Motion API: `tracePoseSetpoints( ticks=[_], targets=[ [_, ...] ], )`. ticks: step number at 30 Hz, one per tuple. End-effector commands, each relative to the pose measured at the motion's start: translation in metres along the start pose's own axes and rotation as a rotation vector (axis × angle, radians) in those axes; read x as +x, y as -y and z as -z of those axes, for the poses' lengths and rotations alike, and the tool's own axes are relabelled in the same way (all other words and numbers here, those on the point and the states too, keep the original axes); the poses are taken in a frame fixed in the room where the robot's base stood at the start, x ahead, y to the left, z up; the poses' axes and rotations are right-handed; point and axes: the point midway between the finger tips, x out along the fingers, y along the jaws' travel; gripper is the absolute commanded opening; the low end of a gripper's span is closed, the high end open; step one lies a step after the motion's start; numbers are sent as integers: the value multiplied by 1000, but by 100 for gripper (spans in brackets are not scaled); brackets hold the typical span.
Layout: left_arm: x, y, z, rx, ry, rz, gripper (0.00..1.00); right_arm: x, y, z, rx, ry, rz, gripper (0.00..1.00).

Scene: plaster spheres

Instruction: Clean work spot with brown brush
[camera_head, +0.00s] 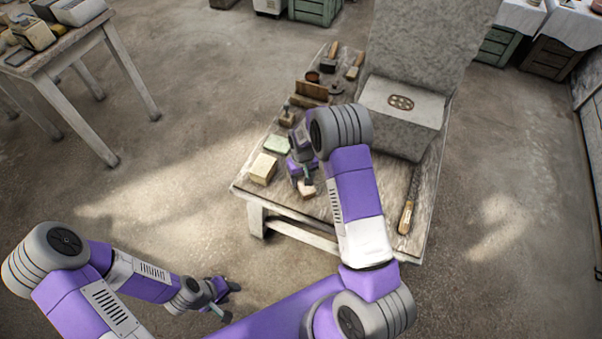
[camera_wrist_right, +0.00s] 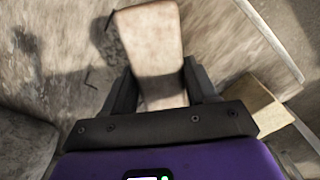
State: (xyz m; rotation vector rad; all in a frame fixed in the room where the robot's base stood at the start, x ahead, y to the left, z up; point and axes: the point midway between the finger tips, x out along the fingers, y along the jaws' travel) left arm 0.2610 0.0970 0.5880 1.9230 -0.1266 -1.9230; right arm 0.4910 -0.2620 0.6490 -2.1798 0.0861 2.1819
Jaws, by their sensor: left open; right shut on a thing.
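My right gripper (camera_head: 307,187) is shut on a pale brown, smooth, tapered piece (camera_wrist_right: 155,50) low over the front of the worn wooden work table (camera_head: 338,218). No bristles show on it, so I cannot tell whether it is the brown brush. Its end also shows in the head view (camera_head: 307,191). I cannot tell whether it touches the table top. In the right wrist view, small dark bits (camera_wrist_right: 108,48) lie on the wood left of the piece. My left gripper (camera_head: 228,297) is open and empty, over the floor left of the table.
A cream block (camera_head: 263,168) and a greenish block (camera_head: 276,144) lie left of my right gripper. A wooden-handled tool (camera_head: 406,216) lies at the right edge. A large grey stone block (camera_head: 402,112) fills the back right. Several small tools and boxes stand at the back left.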

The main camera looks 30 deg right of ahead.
Motion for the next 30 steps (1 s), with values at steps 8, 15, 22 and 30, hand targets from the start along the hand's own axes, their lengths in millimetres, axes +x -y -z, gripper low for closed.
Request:
tracePoseSetpoints(
  ticks=[8, 15, 22, 30],
  targets=[
    [-2, -1, 0, 0, 0, 0, 43, -1, 0, -8, 0, -1, 0, 33],
    [-6, -2, 0, 0, 0, 0, 43, 0, 0, -24, 0, 0, -1, 33],
    [-4, -2, 0, 0, 0, 0, 43, 1, 0, -22, 0, -2, -1, 33],
    [0, 0, 0, 0, 0, 0, 43, 1, 0, -5, 0, -3, 0, 33]
  ],
)
